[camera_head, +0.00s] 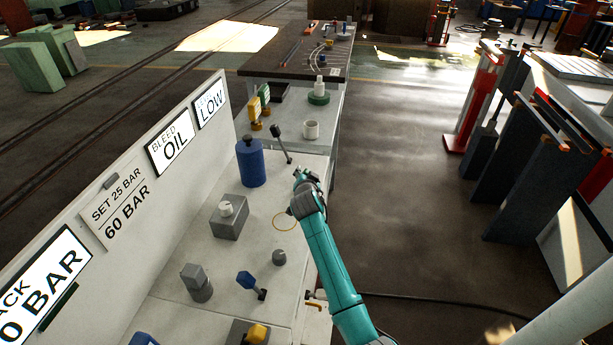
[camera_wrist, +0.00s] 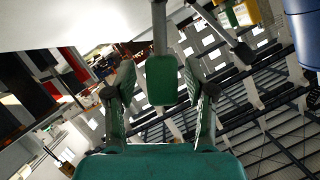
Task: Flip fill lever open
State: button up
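A lever with a green block handle (camera_wrist: 162,80) on a grey stem shows in the wrist view, between the fingers of my gripper (camera_wrist: 161,108). My gripper is open, with a gap on each side of the handle. No label naming the fill lever is readable. In the head view my gripper (camera_head: 302,178) is over the right side of the white bench, and I cannot make out the green handle there. A dark-handled lever (camera_head: 281,138) stands tilted farther back; a similar grey lever with a dark end (camera_wrist: 228,38) shows in the wrist view.
A blue cylinder (camera_head: 251,163) and a grey box with a white knob (camera_head: 229,220) stand left of my gripper. A blue-handled lever (camera_head: 249,282) is nearer the front. A sign panel (camera_head: 120,190) walls the bench's left side.

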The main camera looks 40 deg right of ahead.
jog(key=v, duration=1.2)
dwell(0.3)
jog(key=shift+s+f, duration=0.1)
